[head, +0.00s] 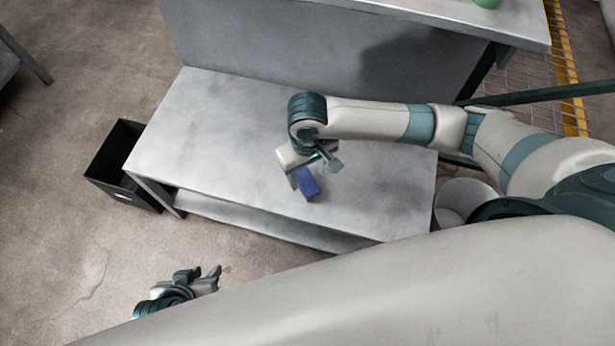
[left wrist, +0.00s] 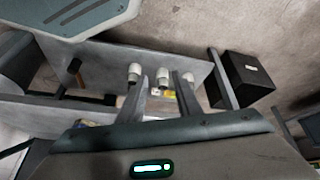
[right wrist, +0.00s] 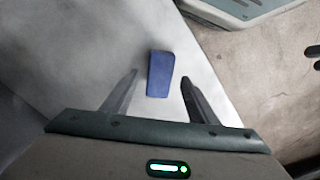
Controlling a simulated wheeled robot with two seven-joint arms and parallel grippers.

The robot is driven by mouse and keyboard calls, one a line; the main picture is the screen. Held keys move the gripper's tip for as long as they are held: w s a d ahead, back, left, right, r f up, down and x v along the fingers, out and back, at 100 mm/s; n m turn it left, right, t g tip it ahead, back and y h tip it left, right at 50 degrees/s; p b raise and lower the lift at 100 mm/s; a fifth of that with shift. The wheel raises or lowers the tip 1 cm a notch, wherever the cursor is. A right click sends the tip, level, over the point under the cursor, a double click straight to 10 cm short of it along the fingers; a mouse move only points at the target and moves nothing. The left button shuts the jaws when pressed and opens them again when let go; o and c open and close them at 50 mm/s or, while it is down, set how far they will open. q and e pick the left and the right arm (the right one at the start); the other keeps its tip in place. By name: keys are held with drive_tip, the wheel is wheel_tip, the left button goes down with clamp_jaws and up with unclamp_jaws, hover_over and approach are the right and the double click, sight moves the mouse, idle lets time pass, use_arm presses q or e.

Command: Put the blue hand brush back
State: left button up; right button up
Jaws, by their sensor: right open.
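The blue hand brush (head: 309,184) lies on the grey metal table near its front edge. In the right wrist view the brush (right wrist: 160,74) shows as a blue block between and just beyond the two fingertips. My right gripper (head: 315,175) is above the table, over the brush, with its fingers (right wrist: 158,84) open and apart from the brush on both sides. My left gripper (head: 217,278) hangs low in front of the table, away from the brush. Its two fingers show spread apart in the left wrist view (left wrist: 164,80), with nothing held between them.
The grey table (head: 220,120) has a lower shelf and a clear top around the brush. A black bin (head: 112,170) stands at its left end, a pale round bin (head: 462,200) at its right. In the left wrist view several white-capped items (left wrist: 134,72) are on the shelf.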

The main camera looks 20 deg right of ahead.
sight(307, 182)
use_arm(q)
drive_tip(key=shift+s+a+g+y+p, duration=0.2)
drive_tip(key=shift+s+a+g+p, duration=0.15)
drive_tip(key=shift+a, duration=0.25)
drive_tip(key=shift+s+a+g+y+p, duration=0.2)
drive_tip(key=shift+s+a+g+p, duration=0.15)
drive_tip(key=shift+a, duration=0.25)
use_arm(e)
wheel_tip(307, 182, up, 7)
drive_tip(key=shift+r, duration=0.2)
use_arm(q)
drive_tip(key=shift+s, duration=0.1)
use_arm(e)
drive_tip(key=shift+f, duration=0.1)
